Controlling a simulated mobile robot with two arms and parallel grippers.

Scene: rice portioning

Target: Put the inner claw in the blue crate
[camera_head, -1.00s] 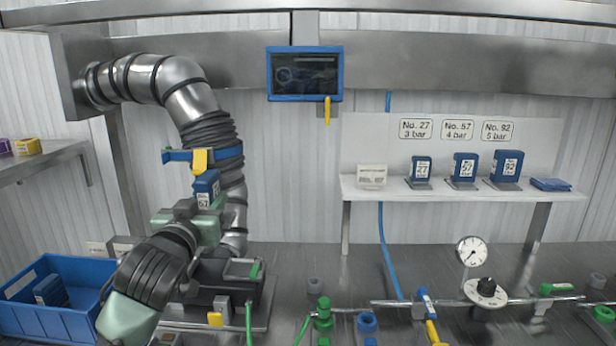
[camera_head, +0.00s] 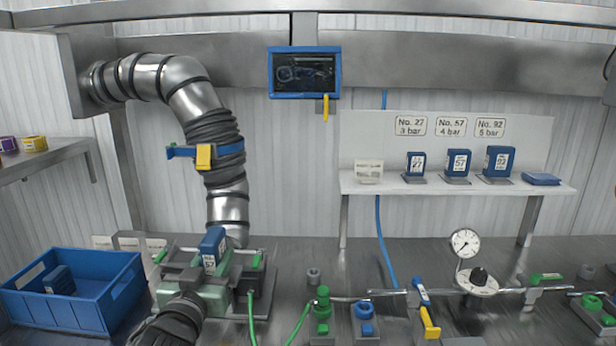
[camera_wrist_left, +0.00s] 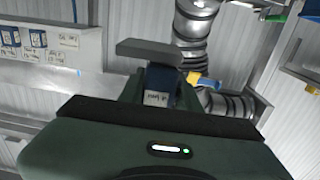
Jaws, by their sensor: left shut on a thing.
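The block is in front of the dark machine unit (camera_head: 262,306) below the steel pipe, right of the blue crate (camera_head: 95,312). In the left wrist view the blue block (camera_wrist_left: 160,78) shows between the grey finger and the gripper body, its lower part hidden. The crate is open and holds another blue block (camera_head: 58,280). I cannot tell by label which block is the inner claw. My right gripper is not in view.
The bent steel pipe (camera_head: 190,95) with a blue strap hangs just behind the held block. A white shelf (camera_head: 450,190) with several blue blocks is at the right. Green hoses, valves and a gauge (camera_head: 465,243) crowd the counter right of the machine.

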